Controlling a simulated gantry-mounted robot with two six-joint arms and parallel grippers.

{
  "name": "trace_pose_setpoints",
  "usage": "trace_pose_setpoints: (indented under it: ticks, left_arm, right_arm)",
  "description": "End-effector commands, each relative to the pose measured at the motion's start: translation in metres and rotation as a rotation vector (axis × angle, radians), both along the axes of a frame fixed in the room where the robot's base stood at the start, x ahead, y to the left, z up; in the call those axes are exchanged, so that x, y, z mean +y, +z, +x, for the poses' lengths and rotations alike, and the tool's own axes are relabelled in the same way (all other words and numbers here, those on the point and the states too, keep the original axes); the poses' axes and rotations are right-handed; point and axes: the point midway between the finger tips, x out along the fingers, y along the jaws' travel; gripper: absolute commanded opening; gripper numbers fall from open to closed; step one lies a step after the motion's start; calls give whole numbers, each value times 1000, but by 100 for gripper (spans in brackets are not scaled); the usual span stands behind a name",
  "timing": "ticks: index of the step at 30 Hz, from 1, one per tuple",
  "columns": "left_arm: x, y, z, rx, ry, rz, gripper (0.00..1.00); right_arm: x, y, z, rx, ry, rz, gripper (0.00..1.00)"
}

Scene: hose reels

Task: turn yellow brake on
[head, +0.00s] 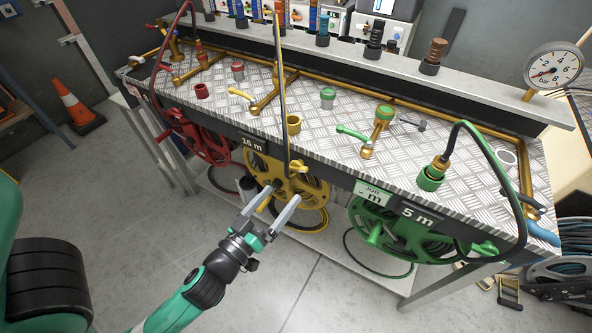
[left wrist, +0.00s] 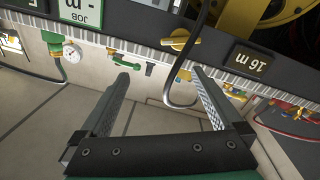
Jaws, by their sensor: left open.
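The yellow reel (head: 262,168) hangs under the front edge of the bench, below the 16 m plate (head: 253,145). A yellow lever-like knob (head: 298,167), apparently the yellow brake, sits on the front edge right of that plate. It also shows in the left wrist view (left wrist: 180,40), beyond the fingertips. My left gripper (head: 281,198) is open and empty, in front of the yellow reel and just short of the knob. Its two fingers show spread apart in the left wrist view (left wrist: 160,78). My right gripper is not in view.
A dark hose (head: 282,80) rises past the knob. The green reel (head: 385,228) hangs to the right and the red reel (head: 205,140) to the left. Valves and couplings stand on the metal bench top (head: 335,120). The floor before the bench is clear.

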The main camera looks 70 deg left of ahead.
Motion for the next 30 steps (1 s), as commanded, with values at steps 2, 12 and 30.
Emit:
trace_pose_setpoints:
  ticks: [2, 12, 30]
  left_arm:
    - [9, -24, -19, 12, 41, -15, 100]
    - [24, -21, -9, 23, 61, -13, 100]
    - [82, -25, 72, 27, 58, -10, 100]
  right_arm:
    - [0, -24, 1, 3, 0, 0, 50]
    - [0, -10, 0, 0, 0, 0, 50]
    - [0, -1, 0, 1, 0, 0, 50]
